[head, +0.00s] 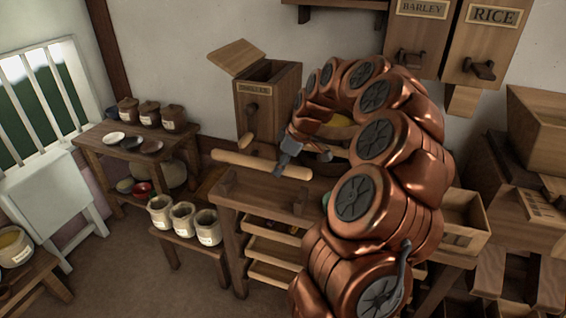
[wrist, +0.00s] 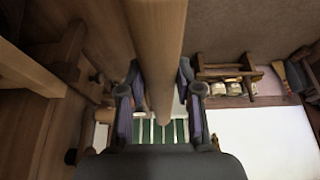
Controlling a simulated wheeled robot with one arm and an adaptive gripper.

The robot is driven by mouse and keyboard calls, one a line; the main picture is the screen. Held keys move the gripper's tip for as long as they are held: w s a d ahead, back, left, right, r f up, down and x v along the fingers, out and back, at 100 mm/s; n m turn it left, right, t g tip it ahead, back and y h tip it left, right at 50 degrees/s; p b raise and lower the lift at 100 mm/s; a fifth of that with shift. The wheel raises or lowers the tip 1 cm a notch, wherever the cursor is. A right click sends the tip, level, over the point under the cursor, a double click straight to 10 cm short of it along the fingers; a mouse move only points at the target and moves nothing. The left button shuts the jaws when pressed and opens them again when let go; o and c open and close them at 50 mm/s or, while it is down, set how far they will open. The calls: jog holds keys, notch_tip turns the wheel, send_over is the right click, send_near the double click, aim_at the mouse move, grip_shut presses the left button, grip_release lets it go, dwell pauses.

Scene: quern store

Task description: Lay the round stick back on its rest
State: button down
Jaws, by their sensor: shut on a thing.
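The round stick (head: 240,161) is pale wood, held nearly level above the bench, its right end slightly lower in the head view. My gripper (head: 283,167) is shut on it right of its middle. In the wrist view the stick (wrist: 157,45) runs between the two fingers of my gripper (wrist: 158,72), one on each side. My arm hides the bench's right part.
A lidded wooden bin (head: 268,110) stands behind. Left are a side table (head: 95,150) with jars and dishes, and a low stand (head: 185,243) with several pale crocks. Shelved trays (head: 270,268) sit under the bench. BARLEY and RICE bins (head: 490,45) hang upper right.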

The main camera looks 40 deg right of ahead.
aim_at(295, 167)
jog(key=shift+s+d+f, duration=0.15)
jog(key=shift+d+f, duration=0.05)
jog(key=shift+d, duration=0.05)
jog(key=shift+f+b, duration=0.35)
jog(key=shift+f, duration=1.9)
jog(key=shift+f+b, duration=0.85)
jog(key=shift+f, duration=0.7)
jog(key=c, duration=0.7)
grip_release()
jog(key=v, duration=1.2)
